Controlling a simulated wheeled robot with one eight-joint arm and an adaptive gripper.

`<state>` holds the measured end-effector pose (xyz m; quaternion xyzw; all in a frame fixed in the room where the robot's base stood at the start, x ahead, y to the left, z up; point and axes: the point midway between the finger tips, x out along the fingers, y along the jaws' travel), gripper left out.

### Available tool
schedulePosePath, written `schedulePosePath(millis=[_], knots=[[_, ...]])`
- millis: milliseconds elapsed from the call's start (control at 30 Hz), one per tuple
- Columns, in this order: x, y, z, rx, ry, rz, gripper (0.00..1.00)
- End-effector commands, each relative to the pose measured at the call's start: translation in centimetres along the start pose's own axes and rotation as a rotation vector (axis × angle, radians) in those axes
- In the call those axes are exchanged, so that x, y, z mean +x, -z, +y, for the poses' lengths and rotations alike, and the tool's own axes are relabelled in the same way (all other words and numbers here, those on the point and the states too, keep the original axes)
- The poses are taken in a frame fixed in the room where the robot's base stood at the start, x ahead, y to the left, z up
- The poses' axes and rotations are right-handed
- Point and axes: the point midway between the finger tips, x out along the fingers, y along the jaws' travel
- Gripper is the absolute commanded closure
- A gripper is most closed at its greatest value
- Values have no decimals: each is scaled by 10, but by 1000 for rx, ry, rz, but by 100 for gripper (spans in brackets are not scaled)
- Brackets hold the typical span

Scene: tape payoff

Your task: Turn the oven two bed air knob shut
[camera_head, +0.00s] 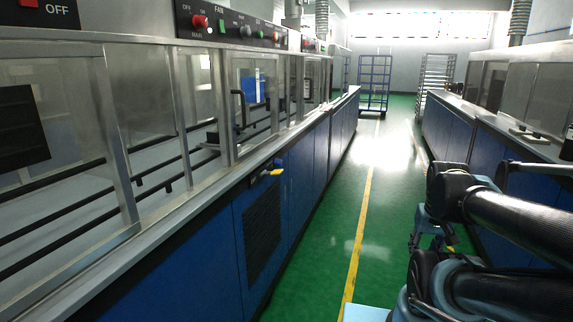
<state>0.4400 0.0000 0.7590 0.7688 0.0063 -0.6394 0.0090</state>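A long oven line runs along the left side. Its black control panel (232,24), lettered FAN, carries a red knob (200,21), a green button (222,26), a grey knob (245,31) and further small controls. I cannot read which of these, if any, is the bed air knob. A yellow lever-like handle (272,172) sticks out from the blue front below the ledge. My arm is at the lower right, across the aisle from the oven. What looks like my gripper (428,242) hangs below the arm's joint, small and partly hidden, touching no oven control. Its finger opening is unclear.
Glass windows and a metal ledge (190,190) line the oven. A door with a black handle (240,109) is in the middle. The green aisle floor (330,240) with a yellow line is clear. A second machine (500,150) stands right; racks (374,82) stand far back.

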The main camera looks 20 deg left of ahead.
Motion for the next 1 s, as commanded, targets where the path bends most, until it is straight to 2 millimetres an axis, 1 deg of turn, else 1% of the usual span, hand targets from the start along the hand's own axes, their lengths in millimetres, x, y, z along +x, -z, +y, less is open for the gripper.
schedulePosePath(millis=[267, 300, 333, 400, 467, 533, 667, 1000], knots=[[0, 0, 0, 0, 0, 0, 67], [0, 0, 0, 0, 0, 0, 62], [0, 0, 0, 0, 0, 0, 55], [-6, -6, -2, 4, 6, 12, 55], [-8, -3, -5, 13, 18, 14, 55], [-10, 6, -11, 32, 43, 15, 55], [-17, 28, -36, 89, 120, 17, 55], [-34, 102, -102, 286, 371, -8, 55]])
